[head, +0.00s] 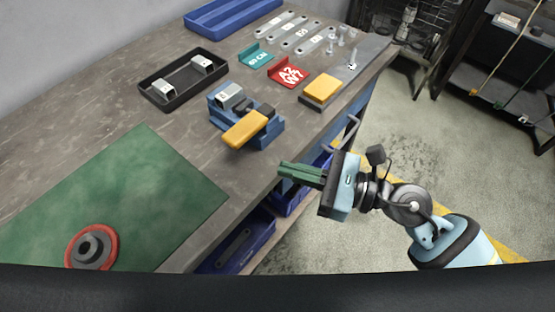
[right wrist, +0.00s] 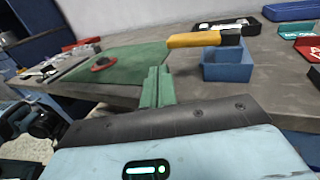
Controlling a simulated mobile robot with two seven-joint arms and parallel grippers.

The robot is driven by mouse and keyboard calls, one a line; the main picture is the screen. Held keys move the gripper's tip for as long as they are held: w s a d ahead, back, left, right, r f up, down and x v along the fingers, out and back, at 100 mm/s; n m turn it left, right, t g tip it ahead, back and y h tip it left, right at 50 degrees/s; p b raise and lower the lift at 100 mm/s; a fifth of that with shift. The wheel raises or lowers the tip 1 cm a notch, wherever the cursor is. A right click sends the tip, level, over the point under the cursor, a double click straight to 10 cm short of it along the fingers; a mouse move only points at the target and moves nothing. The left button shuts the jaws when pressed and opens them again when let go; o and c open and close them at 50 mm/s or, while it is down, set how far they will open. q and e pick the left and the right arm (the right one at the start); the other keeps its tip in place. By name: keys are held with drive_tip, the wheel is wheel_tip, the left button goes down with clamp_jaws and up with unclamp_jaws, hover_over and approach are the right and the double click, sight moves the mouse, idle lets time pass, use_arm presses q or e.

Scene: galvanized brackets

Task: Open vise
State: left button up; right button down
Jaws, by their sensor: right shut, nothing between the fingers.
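The blue vise (head: 270,136) with a long yellow handle (head: 243,130) stands on the grey workbench near its front edge. A metal piece (head: 230,95) sits at its back left end; I cannot tell whether the jaws grip it. In the right wrist view the vise (right wrist: 228,68) is right of the fingers, and its yellow handle (right wrist: 192,40) points left. My right gripper (head: 283,170) is off the bench's front edge, nearer than the vise and apart from it. Its green fingers (right wrist: 159,80) are shut and empty. My left gripper is not in view.
A black tray (head: 165,100) holds two metal brackets. A green mat (head: 130,185) carries a red-rimmed round part (head: 88,247). Teal (head: 256,58) and red (head: 287,74) labelled pieces and a yellow-topped block (head: 322,90) lie behind the vise. Blue bins (head: 240,245) sit below the bench.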

drive_tip(key=s+d+b, duration=0.1)
drive_tip(key=s+d, duration=0.2)
drive_tip(key=d, duration=0.1)
drive_tip(key=shift+s+d, duration=0.3)
drive_tip(key=shift+d, duration=0.1)
